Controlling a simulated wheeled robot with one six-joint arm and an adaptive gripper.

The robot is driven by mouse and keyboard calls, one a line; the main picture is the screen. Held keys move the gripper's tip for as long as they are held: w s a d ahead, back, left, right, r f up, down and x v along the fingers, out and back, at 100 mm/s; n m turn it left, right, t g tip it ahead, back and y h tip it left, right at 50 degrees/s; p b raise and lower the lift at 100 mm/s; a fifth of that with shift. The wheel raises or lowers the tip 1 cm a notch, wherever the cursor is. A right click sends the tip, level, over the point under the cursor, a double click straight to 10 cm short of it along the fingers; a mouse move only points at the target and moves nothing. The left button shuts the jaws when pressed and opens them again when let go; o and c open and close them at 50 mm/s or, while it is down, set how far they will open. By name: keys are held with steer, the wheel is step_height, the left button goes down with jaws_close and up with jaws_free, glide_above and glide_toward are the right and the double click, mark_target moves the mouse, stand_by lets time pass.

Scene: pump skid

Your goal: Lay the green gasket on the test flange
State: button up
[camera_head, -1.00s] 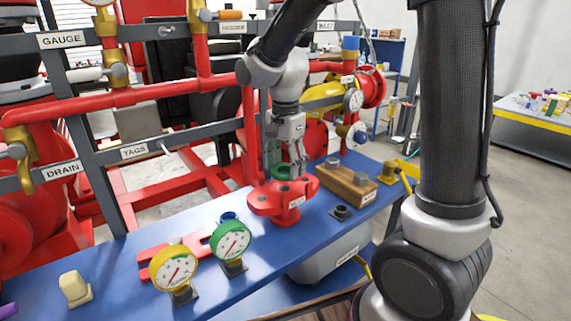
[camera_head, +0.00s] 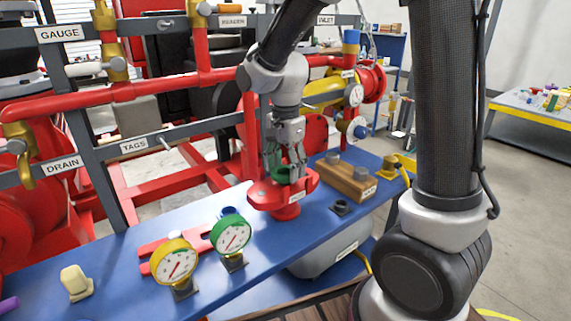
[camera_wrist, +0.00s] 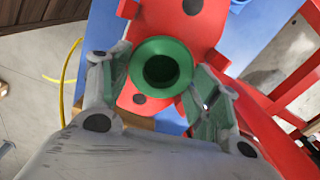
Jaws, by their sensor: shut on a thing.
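The green gasket (camera_wrist: 160,64) is a green ring with a raised collar, held between the fingers of my gripper (camera_wrist: 158,92) in the wrist view. It also shows in the head view (camera_head: 290,174), low over the red test flange (camera_head: 270,196). My gripper (camera_head: 285,165) points down over the flange and is shut on the gasket. I cannot tell whether the gasket touches the flange.
A wooden block (camera_head: 346,180) with grey pieces stands right of the flange. A green-rimmed gauge (camera_head: 231,236) and a yellow-rimmed gauge (camera_head: 174,263) stand at the front left. Red pipes (camera_head: 150,90) run behind. The blue bench (camera_head: 130,270) has bare room at left.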

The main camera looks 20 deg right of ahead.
steer(key=shift+f, duration=1.1)
steer(key=o, duration=1.1)
steer(key=shift+c, duration=0.2)
steer(key=shift+r, duration=0.15)
